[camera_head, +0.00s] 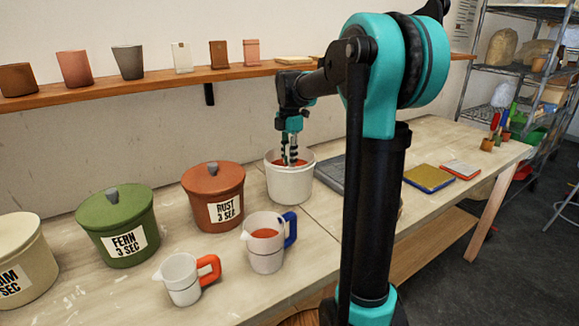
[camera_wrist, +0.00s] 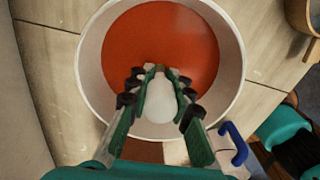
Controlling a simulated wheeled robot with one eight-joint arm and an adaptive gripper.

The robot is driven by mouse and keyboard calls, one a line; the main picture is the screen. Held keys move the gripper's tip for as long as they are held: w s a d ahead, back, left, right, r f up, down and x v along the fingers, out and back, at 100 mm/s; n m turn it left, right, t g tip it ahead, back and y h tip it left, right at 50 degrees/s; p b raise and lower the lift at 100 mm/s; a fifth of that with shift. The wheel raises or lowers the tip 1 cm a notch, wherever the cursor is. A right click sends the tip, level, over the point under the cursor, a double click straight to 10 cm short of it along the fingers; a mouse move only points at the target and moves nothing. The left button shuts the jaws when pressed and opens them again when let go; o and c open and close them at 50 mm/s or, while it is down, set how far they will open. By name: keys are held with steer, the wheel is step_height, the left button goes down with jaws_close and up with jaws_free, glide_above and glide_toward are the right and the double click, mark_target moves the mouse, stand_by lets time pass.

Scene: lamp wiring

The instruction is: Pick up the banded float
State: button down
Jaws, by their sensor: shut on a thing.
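My gripper (camera_head: 290,160) reaches down into a white pot (camera_head: 290,187) of rust-red liquid, which stands at the back of the bench. In the wrist view, my gripper (camera_wrist: 158,85) points into the same pot (camera_wrist: 90,60). A smooth white rounded object (camera_wrist: 158,103) shows between its fingers; it looks like the float. My gripper is shut on it. I cannot make out a band on it, and the fingers hide its sides. In the head view the float cannot be made out.
A pitcher with a blue handle (camera_head: 265,250) holds rust-red liquid in front of the pot. A smaller pitcher with an orange handle (camera_head: 183,283) stands left of it. Lidded rust (camera_head: 214,180) and green (camera_head: 112,205) crocks stand to the left. A grey slab (camera_head: 330,172) lies right of the pot.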

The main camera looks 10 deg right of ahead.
step_height(320, 180, up, 20)
stand_by(0.6)
steer(key=shift+s, duration=0.1)
stand_by(0.4)
